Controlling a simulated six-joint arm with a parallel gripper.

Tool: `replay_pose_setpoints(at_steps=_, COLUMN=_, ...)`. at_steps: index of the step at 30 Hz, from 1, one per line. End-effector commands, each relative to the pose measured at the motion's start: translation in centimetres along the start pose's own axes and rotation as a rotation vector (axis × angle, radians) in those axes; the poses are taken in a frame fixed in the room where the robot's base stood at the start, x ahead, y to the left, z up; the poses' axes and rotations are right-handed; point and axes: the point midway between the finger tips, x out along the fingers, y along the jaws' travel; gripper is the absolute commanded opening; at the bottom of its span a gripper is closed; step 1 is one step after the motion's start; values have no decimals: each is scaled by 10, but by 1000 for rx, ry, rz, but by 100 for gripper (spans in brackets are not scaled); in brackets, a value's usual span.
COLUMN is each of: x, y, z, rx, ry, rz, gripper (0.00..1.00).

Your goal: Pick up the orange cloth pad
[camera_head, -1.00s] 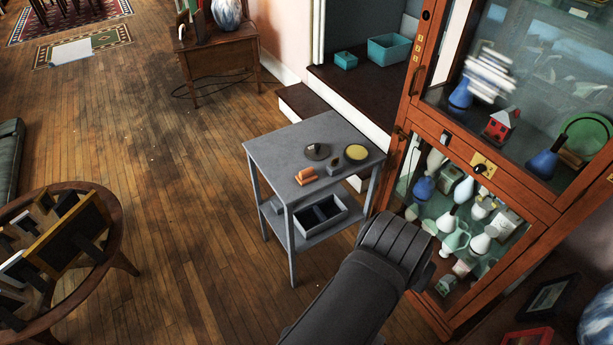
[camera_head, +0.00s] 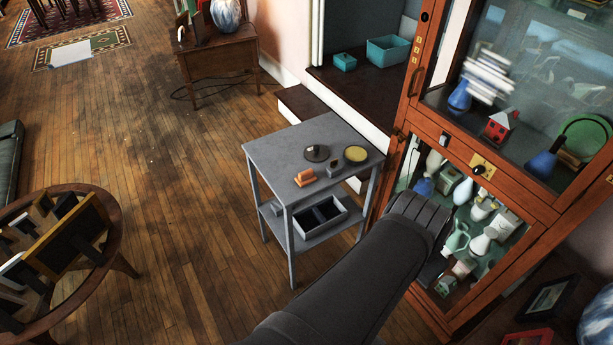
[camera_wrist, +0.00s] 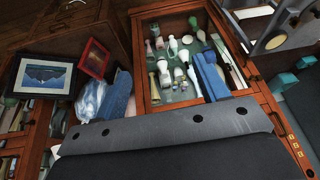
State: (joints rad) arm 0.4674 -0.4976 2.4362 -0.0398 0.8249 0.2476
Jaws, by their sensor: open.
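The orange cloth pad (camera_head: 306,177) lies on top of the small grey side table (camera_head: 266,151), near its front edge. It looks like a small orange block with a raised part. My arm reaches up from the bottom of the head view, and its end is to the right of the table, in front of the cabinet. The fingertips are hidden there. In the wrist view the dark body of my gripper (camera_wrist: 165,130) fills the bottom, open and away from the pad. The pad does not show in the wrist view.
A dark round item (camera_head: 316,153), a yellow round item (camera_head: 356,154) and a small dark item (camera_head: 333,167) share the tabletop. A divided tray (camera_head: 345,212) sits on the lower shelf. The glass-fronted cabinet (camera_head: 528,200) stands close on the right. Open floor lies left of the table.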

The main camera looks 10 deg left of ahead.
Motion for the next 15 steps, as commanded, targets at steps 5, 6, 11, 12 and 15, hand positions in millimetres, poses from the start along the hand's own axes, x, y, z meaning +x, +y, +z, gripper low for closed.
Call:
replay_pose_setpoints(at_steps=5, x=18, y=7, z=-15, rx=158, ry=-57, rz=43, gripper=67)
replay_pose_setpoints(at_steps=6, x=22, y=8, z=-18, rx=189, ry=-65, rz=51, gripper=67)
replay_pose_setpoints(at_steps=11, x=33, y=3, z=-34, rx=261, ry=-93, rz=73, gripper=67)
replay_pose_setpoints(at_steps=12, x=34, y=-3, z=-41, rx=260, ry=-96, rz=76, gripper=67)
replay_pose_setpoints(at_steps=15, x=38, y=-24, z=-60, rx=244, ry=-104, rz=78, gripper=67)
